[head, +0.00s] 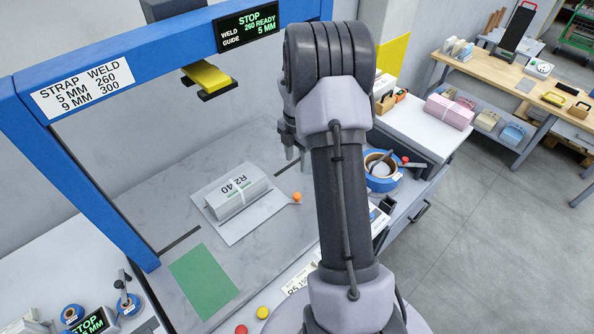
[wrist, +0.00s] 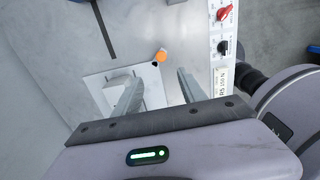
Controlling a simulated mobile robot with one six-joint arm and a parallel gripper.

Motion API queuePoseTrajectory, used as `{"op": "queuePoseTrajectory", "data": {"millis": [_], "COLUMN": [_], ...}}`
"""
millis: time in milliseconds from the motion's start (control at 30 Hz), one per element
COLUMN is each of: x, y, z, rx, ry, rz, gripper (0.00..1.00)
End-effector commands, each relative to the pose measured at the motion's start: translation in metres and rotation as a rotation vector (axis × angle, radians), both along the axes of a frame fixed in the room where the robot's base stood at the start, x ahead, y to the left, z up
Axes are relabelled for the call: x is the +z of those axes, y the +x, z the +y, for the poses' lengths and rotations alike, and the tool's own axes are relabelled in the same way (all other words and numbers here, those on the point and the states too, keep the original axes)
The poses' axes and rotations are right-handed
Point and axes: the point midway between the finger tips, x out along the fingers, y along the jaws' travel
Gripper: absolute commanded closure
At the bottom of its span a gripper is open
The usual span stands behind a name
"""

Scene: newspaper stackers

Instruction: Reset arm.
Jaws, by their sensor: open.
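My gripper (head: 291,150) shows in the head view partly behind my own arm, over the grey worktable (head: 190,235). In the wrist view its two fingers (wrist: 160,90) are spread apart, with nothing between them. A strapped paper bundle (head: 238,192) marked R240 lies on a white plate (head: 258,219), left of my gripper in the head view. In the wrist view the plate (wrist: 95,82) and part of the bundle show beyond the left finger. An orange knob (head: 297,197) sits at the plate's right edge.
A blue strapping frame (head: 75,180) with a STOP display (head: 248,27) stands over the worktable. A green mat (head: 203,280) lies at the front. A blue strap roll (head: 382,172) stands to the right. A wooden bench (head: 495,75) holds bundles. Grey floor (head: 500,200) is clear.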

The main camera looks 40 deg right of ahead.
Motion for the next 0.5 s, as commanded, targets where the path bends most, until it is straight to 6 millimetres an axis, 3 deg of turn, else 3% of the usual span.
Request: {"op": "queuePoseTrajectory", "data": {"millis": [133,500], "x": [0.0103,0.0101], "y": [-0.0001,-0.0001], "z": [0.0002,0.0002], "rx": [0.0,0.0], "ry": [0.001,0.001], "rz": [0.0,0.0], "gripper": [0.51,0.51]}}
